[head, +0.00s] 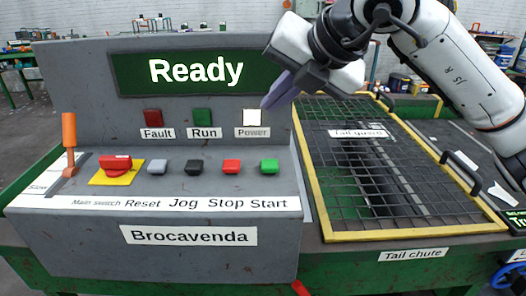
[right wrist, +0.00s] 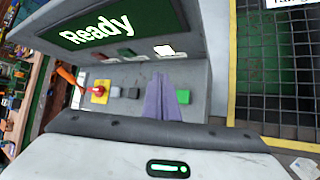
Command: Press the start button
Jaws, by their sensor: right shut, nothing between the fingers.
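The start button (head: 269,166) is a green block at the right end of the button row, above the label "Start". It also shows in the right wrist view (right wrist: 184,97), just right of the fingertips. My right gripper (head: 269,104) has purple fingers, shut and empty. It is in the air near the right end of the console, above the button row and apart from the button. In the right wrist view the fingers (right wrist: 167,97) cover the place beside the green button, so the red stop button is hidden there. My left gripper is not in view.
The grey console (head: 190,262) has a red stop button (head: 231,167), black jog button (head: 194,167), grey reset button (head: 157,167) and red main switch (head: 115,164). An orange lever (head: 69,138) stands left. The display (head: 195,72) reads "Ready"; the power lamp (head: 252,118) is white. A yellow-framed mesh guard (head: 415,235) lies right.

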